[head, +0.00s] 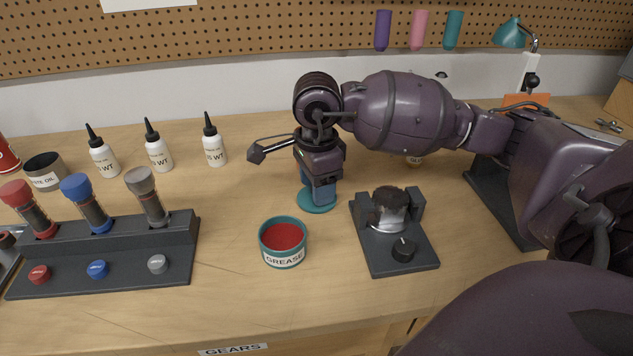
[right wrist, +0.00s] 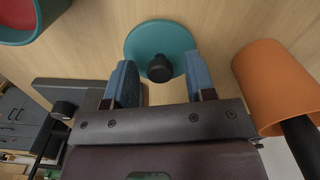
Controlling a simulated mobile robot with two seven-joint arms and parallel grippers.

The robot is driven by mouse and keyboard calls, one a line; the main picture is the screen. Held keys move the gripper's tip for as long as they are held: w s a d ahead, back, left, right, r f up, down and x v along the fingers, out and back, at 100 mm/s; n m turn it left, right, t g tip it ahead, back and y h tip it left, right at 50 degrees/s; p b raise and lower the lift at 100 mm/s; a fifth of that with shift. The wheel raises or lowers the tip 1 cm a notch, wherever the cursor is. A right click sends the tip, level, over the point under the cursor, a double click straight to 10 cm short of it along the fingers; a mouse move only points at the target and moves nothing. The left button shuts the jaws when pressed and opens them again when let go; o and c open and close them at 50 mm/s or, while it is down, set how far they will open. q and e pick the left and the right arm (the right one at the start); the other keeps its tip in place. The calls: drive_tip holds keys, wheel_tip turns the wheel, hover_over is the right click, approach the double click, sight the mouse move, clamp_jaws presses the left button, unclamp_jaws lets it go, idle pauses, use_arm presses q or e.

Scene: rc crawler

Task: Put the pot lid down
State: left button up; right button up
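The pot lid is a teal disc (head: 314,207) with a black knob. It appears to lie flat on the bench under my right gripper (head: 318,190), which partly hides it in the head view. In the right wrist view the lid (right wrist: 158,38) shows knob up. The two blue fingers of my right gripper (right wrist: 161,78) stand apart on either side of the knob, with gaps visible, so it is open. The teal grease pot (head: 283,257) stands open to the left and nearer, with red grease inside. My left gripper is not in view.
A dark stand with a knob (head: 402,252) is right of the grease pot. A rack (head: 110,262) of red, blue and grey tools is at left. Several white bottles (head: 158,154) stand behind it. An orange cup-like object (right wrist: 275,82) is close beside my right gripper.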

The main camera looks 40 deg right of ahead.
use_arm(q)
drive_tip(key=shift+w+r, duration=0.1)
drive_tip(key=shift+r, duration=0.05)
use_arm(e)
drive_tip(key=shift+r, duration=0.1)
drive_tip(key=shift+r, duration=0.25)
wheel_tip(320, 180, up, 6)
drive_tip(key=shift+f+p, duration=0.1)
drive_tip(key=shift+p, duration=0.5)
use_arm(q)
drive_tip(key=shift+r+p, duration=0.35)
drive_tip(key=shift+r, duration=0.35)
use_arm(e)
wheel_tip(320, 180, up, 6)
drive_tip(key=shift+f, duration=0.1)
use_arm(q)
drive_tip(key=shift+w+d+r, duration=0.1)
